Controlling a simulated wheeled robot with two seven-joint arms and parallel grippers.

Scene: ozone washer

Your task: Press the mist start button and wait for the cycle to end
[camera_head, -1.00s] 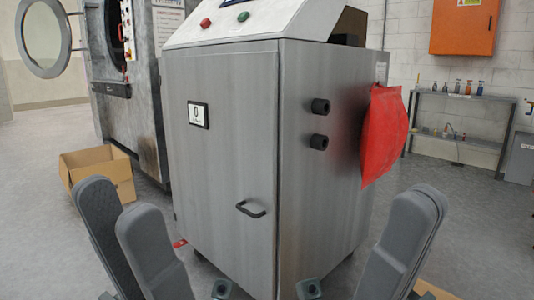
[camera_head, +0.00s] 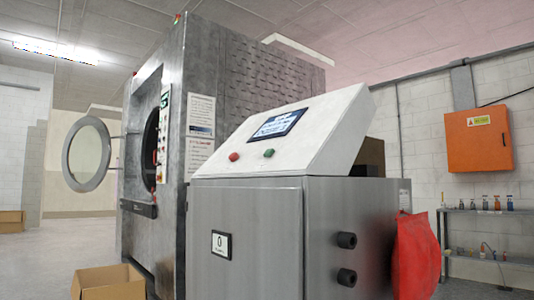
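The control cabinet (camera_head: 246,206) stands close in front of me, with a sloped white panel (camera_head: 318,125) on top. The panel carries a lit screen (camera_head: 276,124), a red button (camera_head: 234,157) and a green button (camera_head: 269,153). The screen text is too small to read, and I cannot tell which button starts the mist. The large washer (camera_head: 240,85) stands behind to the left, its round glass door (camera_head: 86,154) swung open. A column of small buttons (camera_head: 162,130) is on the washer's front. Neither of my grippers is in view.
An open cardboard box (camera_head: 108,283) is on the floor at lower left. A red bag (camera_head: 416,255) hangs on the cabinet's right side, near two black knobs (camera_head: 347,241). An orange wall box (camera_head: 478,140) and a shelf with bottles (camera_head: 488,211) are at right.

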